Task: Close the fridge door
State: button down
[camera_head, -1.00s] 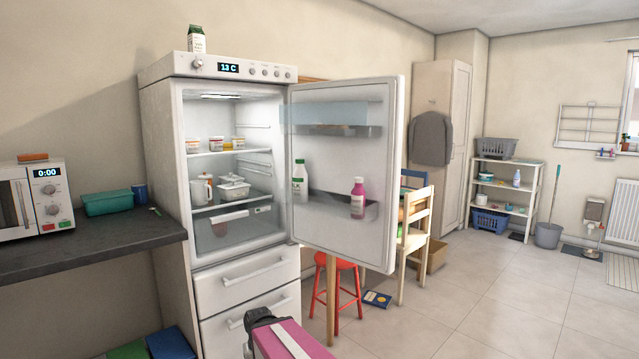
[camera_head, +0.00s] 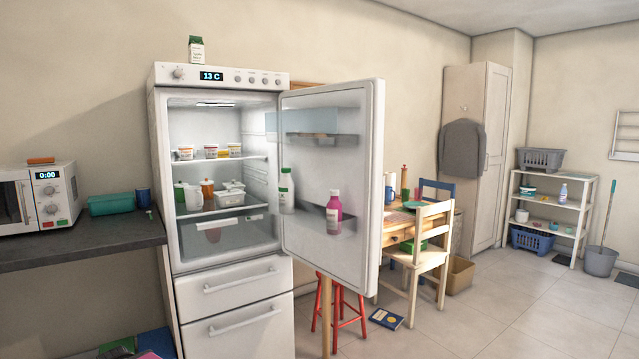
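The fridge (camera_head: 222,130) is white and stands left of centre, with its upper compartment open. Its door (camera_head: 361,190) is hinged on the right and stands wide open, its inner side facing me. The door's racks hold a white bottle with a green cap (camera_head: 286,192) and a pink bottle (camera_head: 333,214). Tubs and containers sit on the shelves inside. The two lower drawers are shut. My gripper is not in view; only a small pink patch, perhaps part of my arm, shows at the bottom left edge.
A dark counter (camera_head: 80,245) with a microwave (camera_head: 38,196) adjoins the fridge on the left. A red stool (camera_head: 350,310) and a wooden chair (camera_head: 425,245) by a table stand behind the door. A book (camera_head: 387,318) lies on the floor.

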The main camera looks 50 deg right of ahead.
aim_at(353, 165)
jog(key=k+l+u, duration=0.1)
jog(key=l+u, duration=0.3)
jog(key=k+l+u, duration=0.15)
jog(key=u, duration=0.3)
jog(key=k+l+u, duration=0.2)
jog(key=u, duration=0.2)
jog(key=k+l+u, duration=0.25)
jog(key=u, duration=0.2)
jog(key=k+l+u, duration=0.25)
jog(key=k+u, duration=0.25)
jog(key=k, duration=0.25)
jog(key=k+l+z, duration=0.1)
jog(key=k+z, duration=0.35)
jog(key=k+l+z, duration=0.25)
jog(key=k+z, duration=0.2)
jog(key=k+l+z, duration=0.65)
jog(key=l+z, duration=0.25)
jog(key=k+j+z, duration=0.35)
jog(key=k+l, duration=0.05)
jog(key=l, duration=0.05)
